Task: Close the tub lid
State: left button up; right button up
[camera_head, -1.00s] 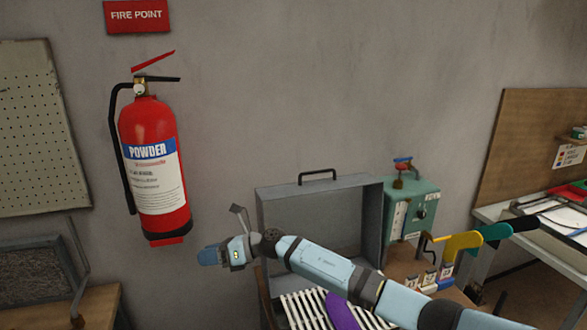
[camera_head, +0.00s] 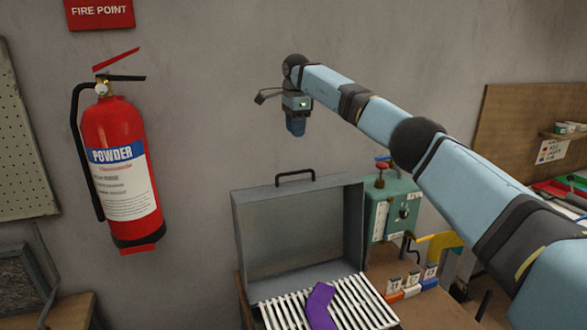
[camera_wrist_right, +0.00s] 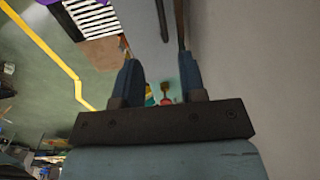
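The tub lid (camera_head: 300,230) is a grey panel with a dark handle (camera_head: 295,177) on its top edge. It stands upright, open, at the back of the tub, against the wall side. In front of it lies a white slatted rack (camera_head: 351,306) with a purple sock (camera_head: 320,308) on it. My right gripper (camera_head: 295,128) hangs above the lid handle, fingers pointing down, apart from it. In the right wrist view its two blue fingers (camera_wrist_right: 158,75) are spread with nothing held between them. My left gripper is out of view.
A green machine (camera_head: 395,205) with a red top stands right of the lid. Small labelled blocks (camera_head: 412,285) sit on the bench beside the rack. A red fire extinguisher (camera_head: 120,170) hangs on the wall at left. The wall is close behind the lid.

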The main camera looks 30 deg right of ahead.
jog(key=f, duration=0.4)
jog(key=f+p, duration=0.1)
jog(key=f, duration=0.8)
jog(key=shift+w+p, duration=0.3)
jog(key=shift+p, duration=0.1)
grip_shut()
